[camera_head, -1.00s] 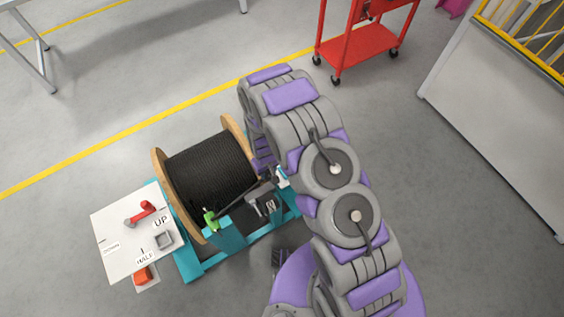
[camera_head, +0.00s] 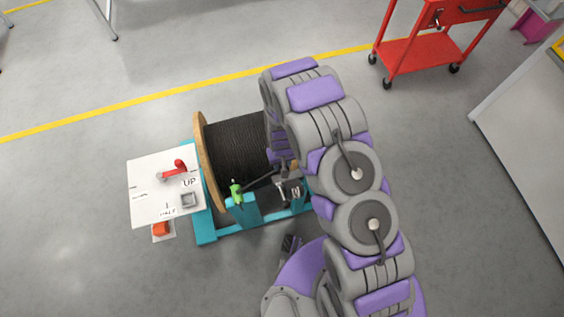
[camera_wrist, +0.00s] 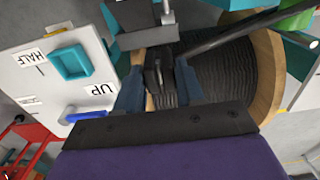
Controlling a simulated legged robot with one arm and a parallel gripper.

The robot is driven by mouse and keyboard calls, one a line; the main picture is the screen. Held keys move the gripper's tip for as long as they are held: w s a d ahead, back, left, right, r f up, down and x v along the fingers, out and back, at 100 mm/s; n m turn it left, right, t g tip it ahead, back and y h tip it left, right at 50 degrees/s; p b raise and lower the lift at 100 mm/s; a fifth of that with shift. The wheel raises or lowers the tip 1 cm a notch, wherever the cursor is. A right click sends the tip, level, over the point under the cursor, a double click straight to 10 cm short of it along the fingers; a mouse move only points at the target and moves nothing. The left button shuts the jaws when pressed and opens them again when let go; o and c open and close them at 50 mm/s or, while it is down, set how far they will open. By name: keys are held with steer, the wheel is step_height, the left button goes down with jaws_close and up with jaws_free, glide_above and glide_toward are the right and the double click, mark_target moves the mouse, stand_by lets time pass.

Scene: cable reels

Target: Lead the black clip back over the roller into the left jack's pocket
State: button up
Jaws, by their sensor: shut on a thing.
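In the wrist view, my gripper (camera_wrist: 157,78) is shut on a small black piece, which looks like the black clip (camera_wrist: 153,62). It is over the front of the reel of black cable (camera_wrist: 222,70). A dark bar (camera_wrist: 225,32) runs from beside the clip toward a green part (camera_wrist: 297,18). In the head view, that green part (camera_head: 236,193) tops the teal left jack (camera_head: 241,212). A grey metal block (camera_head: 290,190), possibly roller hardware, sits below my gripper. The clip is too small to make out there. I cannot tell which part is the pocket.
A white panel (camera_head: 150,203) with a red lever (camera_head: 175,172) stands left of the reel. The wrist view shows a panel (camera_wrist: 40,70) with a blue lever (camera_wrist: 85,116). A red cart (camera_head: 423,58) stands behind right. The floor in front is clear.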

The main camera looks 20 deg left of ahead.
steer(key=shift+r+p, duration=0.7)
steer(key=shift+r, duration=1.7)
steer(key=shift+d+f, duration=0.1)
